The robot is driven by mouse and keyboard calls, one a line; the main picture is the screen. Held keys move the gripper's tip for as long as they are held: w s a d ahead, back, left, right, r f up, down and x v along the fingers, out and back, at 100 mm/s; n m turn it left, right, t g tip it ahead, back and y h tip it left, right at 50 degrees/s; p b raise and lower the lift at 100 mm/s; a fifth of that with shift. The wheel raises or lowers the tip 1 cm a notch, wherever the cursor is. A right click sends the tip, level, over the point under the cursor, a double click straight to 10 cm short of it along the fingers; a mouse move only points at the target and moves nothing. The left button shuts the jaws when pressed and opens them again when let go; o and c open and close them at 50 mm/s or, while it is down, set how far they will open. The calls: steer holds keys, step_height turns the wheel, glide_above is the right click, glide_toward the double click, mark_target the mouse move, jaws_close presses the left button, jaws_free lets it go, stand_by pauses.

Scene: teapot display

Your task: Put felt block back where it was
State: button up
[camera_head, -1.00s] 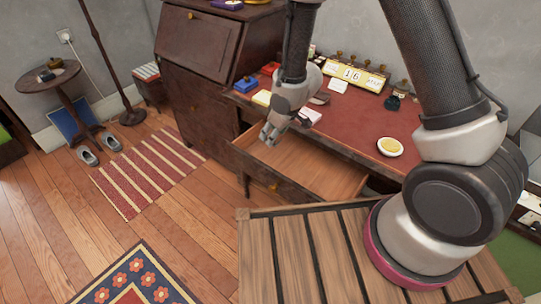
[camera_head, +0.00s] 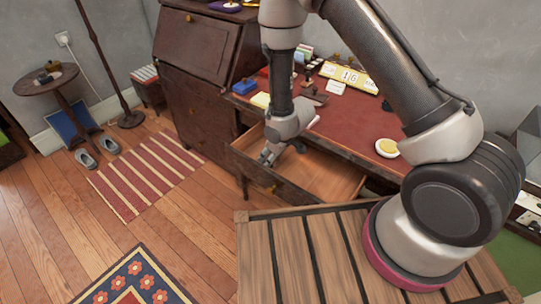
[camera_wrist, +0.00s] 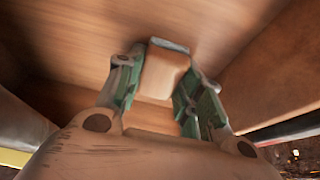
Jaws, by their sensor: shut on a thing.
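The felt block (camera_wrist: 164,72) shows in the wrist view as a small tan wooden block with a grey layer at its far end. My gripper (camera_wrist: 166,68) is shut on it, a finger on each side. In the head view my gripper (camera_head: 267,157) points down into the left part of the open desk drawer (camera_head: 330,180). The block is too small or hidden to make out there. The drawer's bare wooden floor (camera_wrist: 75,35) fills the wrist view beyond the block. I cannot tell whether the block touches it.
The red desk top (camera_head: 350,127) above the drawer holds a blue box (camera_head: 244,87), a yellow calendar stand (camera_head: 349,76) and a white dish with yellow inside (camera_head: 387,147). A dark cabinet (camera_head: 200,75) stands left of the desk. The drawer's right part looks empty.

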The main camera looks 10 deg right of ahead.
steer(key=o, duration=1.1)
steer(key=shift+c, duration=0.2)
steer(key=shift+r, duration=0.4)
steer(key=v, duration=1.1)
steer(key=shift+s+d+r, duration=0.15)
steer(key=d+r+m+t+h, duration=0.1)
steer(key=d+r+m, duration=0.1)
steer(key=d+r, duration=0.7)
steer(key=d+r+m+t+h, duration=0.1)
steer(key=d+r+m, duration=0.1)
steer(key=d+r, duration=0.65)
steer(key=s+d+r+m, duration=0.2)
steer(key=s+d+r, duration=0.2)
steer(key=s+r, duration=0.3)
steer(key=s+d+r+m+g+h, duration=0.1)
steer(key=s+d+r+m, duration=0.2)
steer(key=s+r, duration=0.4)
steer(key=s, duration=0.6)
steer(key=shift+d+r, duration=0.35)
steer(key=shift+r, duration=0.05)
